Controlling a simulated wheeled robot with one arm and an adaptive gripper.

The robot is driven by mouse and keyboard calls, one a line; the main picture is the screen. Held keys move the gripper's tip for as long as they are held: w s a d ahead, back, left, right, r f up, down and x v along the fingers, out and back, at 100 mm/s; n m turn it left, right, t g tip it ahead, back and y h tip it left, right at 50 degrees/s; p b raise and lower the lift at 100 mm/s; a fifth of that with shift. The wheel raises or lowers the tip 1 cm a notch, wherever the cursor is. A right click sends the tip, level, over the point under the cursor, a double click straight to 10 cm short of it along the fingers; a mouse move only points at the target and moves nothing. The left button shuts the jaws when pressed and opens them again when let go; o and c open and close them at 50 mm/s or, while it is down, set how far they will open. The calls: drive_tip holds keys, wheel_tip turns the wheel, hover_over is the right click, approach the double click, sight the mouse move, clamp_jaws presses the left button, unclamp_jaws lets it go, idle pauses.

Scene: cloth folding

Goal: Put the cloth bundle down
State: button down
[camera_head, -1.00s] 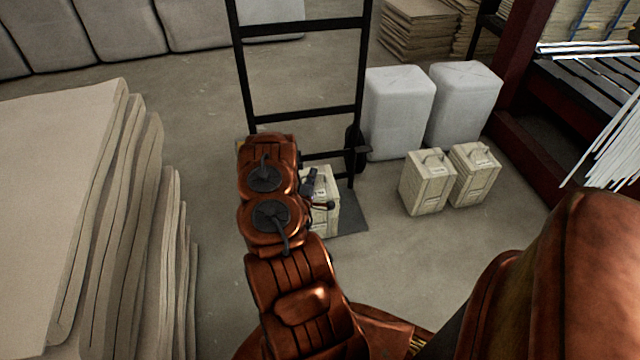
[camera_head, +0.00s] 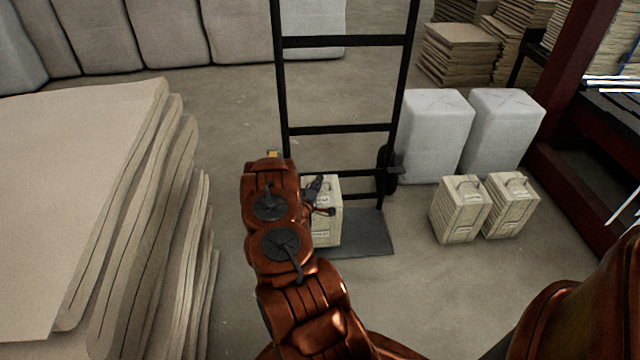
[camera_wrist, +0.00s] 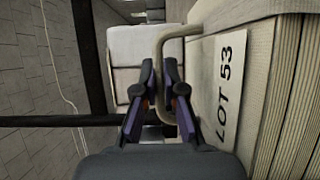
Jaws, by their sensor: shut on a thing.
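The cloth bundle (camera_head: 327,225) is a cream block with printed labels, in front of the black hand truck (camera_head: 345,128) in the head view. It overlaps the truck's dark toe plate (camera_head: 368,238); I cannot tell whether it touches it. In the wrist view the bundle (camera_wrist: 258,100) fills the right side, with a "LOT 53" label and a beige loop handle. My gripper (camera_wrist: 160,98) is shut on this handle, its fingers on either side of the loop. In the head view my gripper (camera_head: 320,198) is at the bundle's upper part, partly hidden by my arm.
Two similar bundles with handles (camera_head: 460,210) (camera_head: 511,206) stand on the floor at right. Two white wrapped blocks (camera_head: 437,135) (camera_head: 511,130) stand behind them. A tall stack of beige sheets (camera_head: 80,190) fills the left. Floor between the stack and truck is clear.

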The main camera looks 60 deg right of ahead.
wheel_tip(320, 180, down, 2)
drive_tip(key=shift+f+b, duration=0.15)
drive_tip(key=shift+b, duration=0.25)
drive_tip(key=c, duration=1.3)
unclamp_jaws()
drive_tip(key=shift+f, duration=0.1)
drive_tip(key=shift+o, duration=0.2)
drive_tip(key=p+v, duration=0.2)
drive_tip(key=v, duration=1)
